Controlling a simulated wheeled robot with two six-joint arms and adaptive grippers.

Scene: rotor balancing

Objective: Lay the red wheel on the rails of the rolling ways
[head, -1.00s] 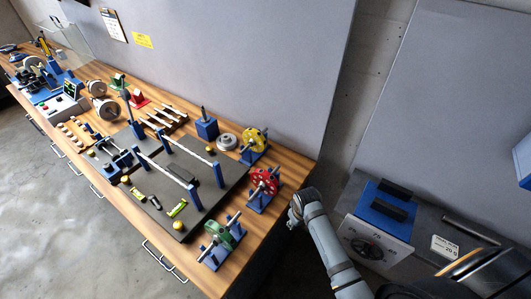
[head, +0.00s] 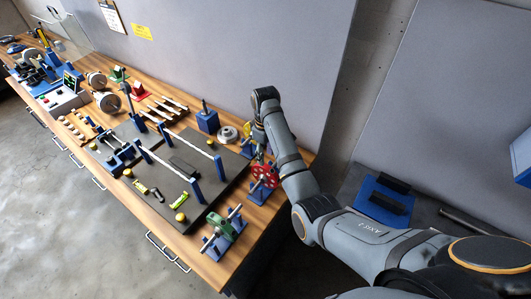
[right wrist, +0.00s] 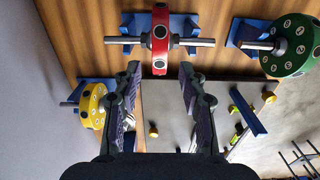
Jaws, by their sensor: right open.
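The red wheel (head: 265,175) sits upright in its blue stand near the right end of the bench. In the right wrist view the red wheel (right wrist: 160,40), on its grey shaft, lies just beyond my fingertips, in line with the gap. My right gripper (right wrist: 160,70) is open and empty, its fingers apart from the wheel. In the head view my right gripper (head: 266,147) is mostly hidden by its own arm, over the bench beside the yellow wheel. The rolling ways (head: 192,143) have two pale rails on blue posts on a dark plate. My left gripper is out of view.
A green wheel (head: 221,233) stands nearer the front edge, and a yellow wheel (right wrist: 92,105) stands on the other side of the red one. A grey ring (head: 228,134) and a blue block (head: 207,121) are behind. A grey wall rises along the bench's back.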

